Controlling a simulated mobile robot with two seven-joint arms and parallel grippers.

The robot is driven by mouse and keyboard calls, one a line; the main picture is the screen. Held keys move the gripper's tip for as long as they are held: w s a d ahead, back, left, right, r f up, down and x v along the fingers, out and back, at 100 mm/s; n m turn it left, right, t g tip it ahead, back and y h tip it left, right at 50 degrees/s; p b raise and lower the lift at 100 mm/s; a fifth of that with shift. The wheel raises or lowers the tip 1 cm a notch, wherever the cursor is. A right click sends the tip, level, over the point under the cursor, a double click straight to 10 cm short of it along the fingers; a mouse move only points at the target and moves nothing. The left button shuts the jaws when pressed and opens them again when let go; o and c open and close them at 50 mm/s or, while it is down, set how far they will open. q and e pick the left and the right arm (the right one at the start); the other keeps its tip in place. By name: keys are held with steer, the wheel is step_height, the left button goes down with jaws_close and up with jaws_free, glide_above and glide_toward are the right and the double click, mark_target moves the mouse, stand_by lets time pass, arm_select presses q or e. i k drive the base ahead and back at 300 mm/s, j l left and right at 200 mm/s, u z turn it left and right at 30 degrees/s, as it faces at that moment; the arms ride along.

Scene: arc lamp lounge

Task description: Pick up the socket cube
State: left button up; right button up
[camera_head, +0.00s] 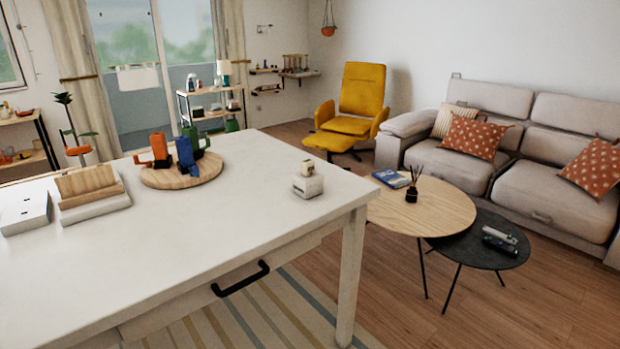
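A small white cube-like object (308,186) stands near the right edge of the white table (230,230). It has dark marks on its side, and a smaller pale block (308,168) sits on top of it. This looks like the socket cube, but it is too small to be sure. Neither of my grippers is in view.
A round wooden board (205,180) on the table holds orange, blue and green tools. White boxes (25,208) and a wooden-topped block (90,190) stand at the left. Low round tables (430,200) and a sofa (470,150) are to the right. The table's front is clear.

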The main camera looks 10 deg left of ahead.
mark_target(307, 188)
steer(key=u, duration=0.4)
steer(key=i+l+u, duration=0.2)
steer(key=u, duration=0.25)
steer(key=i+l+u, duration=0.15)
steer(key=l+u, duration=0.3)
steer(key=i+l+u, duration=0.2)
steer(key=l, duration=0.15)
steer(key=l+u, duration=0.15)
steer(key=l, duration=0.2)
steer(key=i+l, duration=0.15)
steer(key=l, duration=0.35)
steer(key=i+l+u, duration=0.1)
steer(key=l, duration=0.4)
steer(key=i+l, duration=0.1)
steer(key=l, duration=0.45)
steer(key=i+l, duration=0.1)
steer(key=l, duration=0.4)
steer(key=i+u, duration=0.05)
